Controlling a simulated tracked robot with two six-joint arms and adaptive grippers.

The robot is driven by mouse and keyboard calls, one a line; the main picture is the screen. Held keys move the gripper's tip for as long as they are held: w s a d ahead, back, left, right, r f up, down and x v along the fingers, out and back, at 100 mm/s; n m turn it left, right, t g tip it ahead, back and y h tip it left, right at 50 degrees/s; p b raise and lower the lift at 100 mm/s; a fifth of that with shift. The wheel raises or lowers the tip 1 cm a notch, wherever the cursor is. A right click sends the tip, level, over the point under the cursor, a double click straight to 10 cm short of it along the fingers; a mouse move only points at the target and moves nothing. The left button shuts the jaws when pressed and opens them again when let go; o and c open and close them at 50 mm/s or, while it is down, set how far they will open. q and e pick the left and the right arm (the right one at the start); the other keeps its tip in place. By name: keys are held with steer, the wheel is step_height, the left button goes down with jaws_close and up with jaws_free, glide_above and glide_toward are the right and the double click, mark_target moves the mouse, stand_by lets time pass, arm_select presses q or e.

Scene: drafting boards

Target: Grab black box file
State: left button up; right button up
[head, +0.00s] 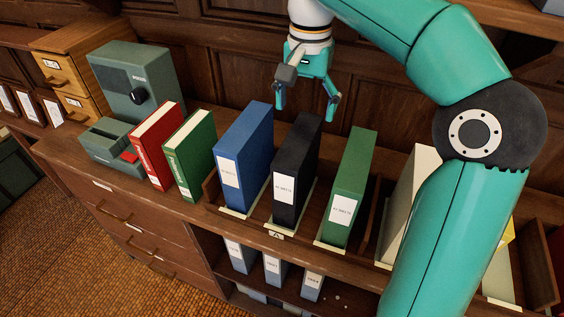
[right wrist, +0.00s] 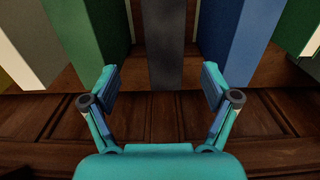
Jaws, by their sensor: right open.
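The black box file (head: 295,172) stands upright on the wooden cabinet top, between a blue box file (head: 244,160) and a green box file (head: 349,190). It has a white label on its spine. My right gripper (head: 306,110) is open and empty, above and behind the black file's back end. In the right wrist view the open fingers of the right gripper (right wrist: 160,88) point at the black file (right wrist: 162,40), which is centred between them but apart from them. The blue file (right wrist: 232,35) and green file (right wrist: 100,38) stand on either side. My left gripper is not in view.
A red book (head: 157,147), a green book (head: 190,156) and a grey-green machine (head: 137,82) stand to the left. A pale file (head: 412,180) stands to the right, partly behind my right arm. Wooden panelling (head: 235,62) rises behind.

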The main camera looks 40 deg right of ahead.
mark_target(299, 138)
steer(key=f, duration=1.1)
steer(key=shift+w+a+f, duration=0.15)
steer(key=shift+w+a, duration=0.1)
steer(key=shift+w, duration=0.05)
jaws_close()
